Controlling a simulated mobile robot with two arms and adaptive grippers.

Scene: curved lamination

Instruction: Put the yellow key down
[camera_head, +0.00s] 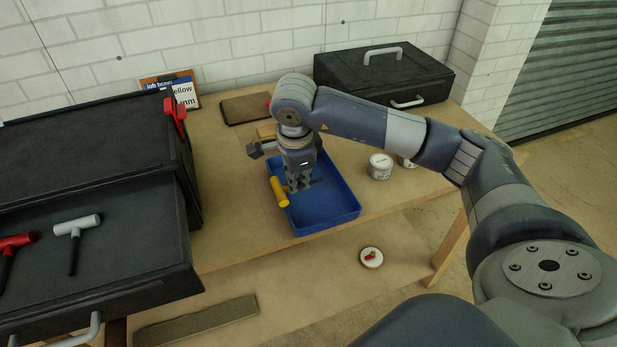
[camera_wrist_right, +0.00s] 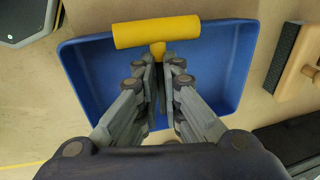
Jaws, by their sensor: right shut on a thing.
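The yellow key (camera_head: 278,191) has a thick yellow cross handle; it also shows in the right wrist view (camera_wrist_right: 156,32), with a short yellow stub and a dark shaft running back between my fingers. My right gripper (camera_head: 301,185) points down over the blue tray (camera_head: 340,214) and is shut on the key's shaft. Its fingers also show in the right wrist view (camera_wrist_right: 160,64). The handle lies across the tray's left rim in the head view. I cannot tell whether the key touches the tray. My left gripper is not in view.
A black toolbox with an open drawer (camera_head: 120,255) stands at left, holding a red key (camera_head: 17,241) and a white key (camera_head: 78,225). A black case (camera_head: 383,75) stands at the back right. White tins (camera_head: 380,167) stand right of the tray. A clipboard (camera_head: 172,90) leans at the back.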

